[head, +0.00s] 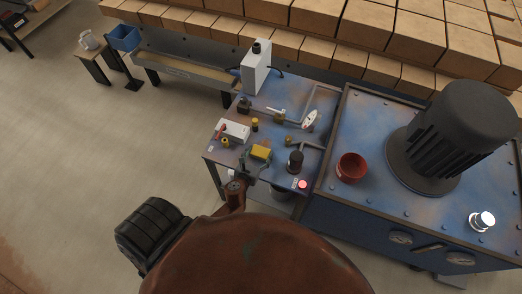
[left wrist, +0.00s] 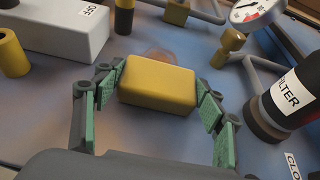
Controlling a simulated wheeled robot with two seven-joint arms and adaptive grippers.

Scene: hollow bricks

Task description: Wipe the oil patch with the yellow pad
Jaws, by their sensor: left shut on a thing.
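The yellow pad (left wrist: 157,84) is held between the fingers of my left gripper (left wrist: 158,98). The green finger pads stand at its left and right ends. In the head view the pad (head: 261,152) sits at the tip of my left gripper (head: 258,160), over the blue bench top. A faint brownish patch (left wrist: 152,53), which looks like the oil patch, shows on the blue surface just beyond the pad. The pad may hide part of it. Whether the pad touches the surface is not clear. My right gripper is not in view.
A white box marked OFF (left wrist: 62,28) stands to the left. A dark filter (left wrist: 290,100) with a white label stands close on the right. A gauge (left wrist: 255,12) and brass fittings are behind. A red bowl (head: 351,167) sits on the blue machine top to the right.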

